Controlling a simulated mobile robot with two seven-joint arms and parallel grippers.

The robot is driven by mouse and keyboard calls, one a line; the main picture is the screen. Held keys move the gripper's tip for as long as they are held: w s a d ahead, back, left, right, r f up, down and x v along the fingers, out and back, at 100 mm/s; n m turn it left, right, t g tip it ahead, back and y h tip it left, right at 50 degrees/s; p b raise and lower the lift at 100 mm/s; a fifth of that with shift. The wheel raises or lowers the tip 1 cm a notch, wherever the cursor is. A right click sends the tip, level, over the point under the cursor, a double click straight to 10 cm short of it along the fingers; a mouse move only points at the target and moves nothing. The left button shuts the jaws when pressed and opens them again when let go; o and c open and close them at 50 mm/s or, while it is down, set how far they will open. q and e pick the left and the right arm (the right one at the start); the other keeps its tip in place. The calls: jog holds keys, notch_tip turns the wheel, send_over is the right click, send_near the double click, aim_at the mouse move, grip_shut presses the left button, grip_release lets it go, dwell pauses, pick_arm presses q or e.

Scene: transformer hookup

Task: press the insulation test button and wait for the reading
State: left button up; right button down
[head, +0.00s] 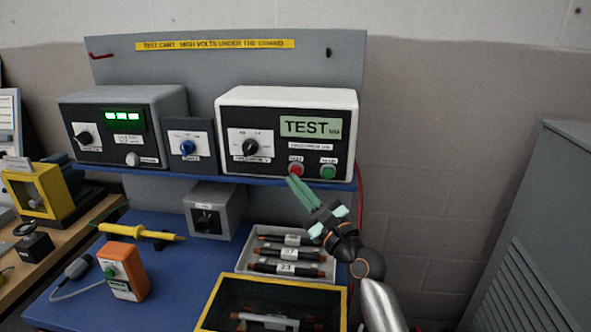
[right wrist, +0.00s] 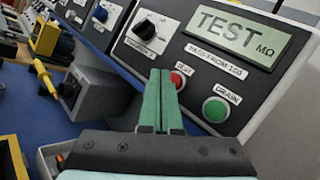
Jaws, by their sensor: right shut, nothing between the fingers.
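The insulation tester (head: 287,134) is a white-cased box with a black face on the blue shelf. Its display (head: 312,127) reads "TEST" with a megohm unit; the right wrist view shows the same display (right wrist: 238,38). The red TEST button (head: 296,170) is low on the face, and it also shows in the right wrist view (right wrist: 178,80). The green DRAIN button (right wrist: 216,109) is to its right. My right gripper (head: 292,180) is shut and empty, its green fingertips at the red button. I cannot tell whether they touch it. My left gripper is not in view.
A grey tray (head: 243,264) with several labelled fuses and a yellow-edged black box (head: 211,317) stand below the shelf. A grey cabinet (head: 540,230) stands at right.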

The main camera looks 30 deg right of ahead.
jog(key=shift+s+a, duration=0.1)
jog(key=s+a, duration=0.1)
jog(key=s+a+p, duration=0.1)
jog(key=s, duration=0.1)
jog(key=s+a+p, duration=0.1)
jog(key=shift+s+a, duration=0.25)
jog(key=shift+s, duration=0.1)
dwell(0.3)
jog(key=shift+s+f, duration=0.1)
dwell(0.7)
